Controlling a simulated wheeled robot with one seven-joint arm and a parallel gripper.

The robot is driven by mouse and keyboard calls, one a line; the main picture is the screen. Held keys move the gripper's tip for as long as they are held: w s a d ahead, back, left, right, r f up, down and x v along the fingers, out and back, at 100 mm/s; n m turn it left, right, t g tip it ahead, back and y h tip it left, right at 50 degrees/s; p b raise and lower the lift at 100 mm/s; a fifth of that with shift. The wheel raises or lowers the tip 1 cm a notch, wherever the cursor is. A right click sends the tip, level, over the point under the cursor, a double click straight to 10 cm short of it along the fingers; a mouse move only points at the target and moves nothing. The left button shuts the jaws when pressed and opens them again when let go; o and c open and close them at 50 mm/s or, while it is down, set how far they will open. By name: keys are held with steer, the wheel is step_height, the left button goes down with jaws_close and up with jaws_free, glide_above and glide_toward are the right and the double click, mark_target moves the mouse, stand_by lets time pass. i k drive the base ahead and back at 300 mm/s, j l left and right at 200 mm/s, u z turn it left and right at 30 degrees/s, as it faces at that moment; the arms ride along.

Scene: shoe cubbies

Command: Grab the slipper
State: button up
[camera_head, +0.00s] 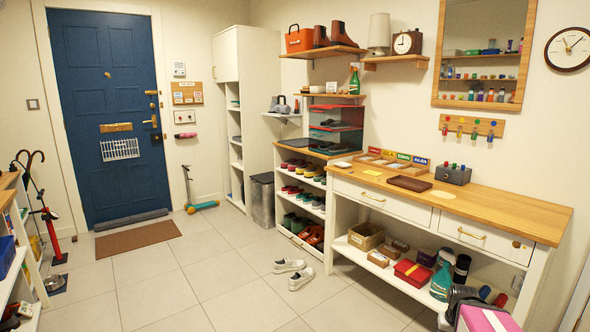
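A pair of white-and-grey shoes lies on the tiled floor in front of the shoe rack, one shoe (289,265) behind the other (301,279). They may be slippers or sneakers; I cannot tell. The white shoe rack (280,233) holds rows of small shoes. Red shoes (291,191) are on a middle shelf, and orange-red footwear (313,235) is on the bottom shelf beside dark green footwear (294,222). I cannot tell which of these is a slipper.
A wooden-topped bench (460,205) with drawers and a lower shelf stands at the right. A grey bin (262,197) stands beside the rack. A brown mat (138,238) lies before the blue door (110,110). The middle floor (190,272) is clear.

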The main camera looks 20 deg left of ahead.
mark_target(308, 168)
steer(key=i+j+u, duration=0.45)
steer(key=i+j, duration=1.8)
steer(key=j, duration=0.15)
steer(key=k+z, duration=0.1)
steer(key=k, duration=1.1)
steer(key=i+j+z, duration=0.1)
steer(key=z, duration=1.3)
steer(key=i+j, duration=0.1)
steer(key=j, duration=0.8)
steer(key=i+j, duration=0.1)
steer(key=j, duration=0.75)
steer(key=i+j, duration=0.1)
steer(key=j, duration=0.8)
steer(key=i+j, duration=0.15)
steer(key=j, duration=0.75)
steer(key=i+j, duration=0.1)
steer(key=j, duration=0.75)
steer(key=i+j, duration=0.1)
steer(key=j, duration=0.8)
steer(key=z, duration=0.05)
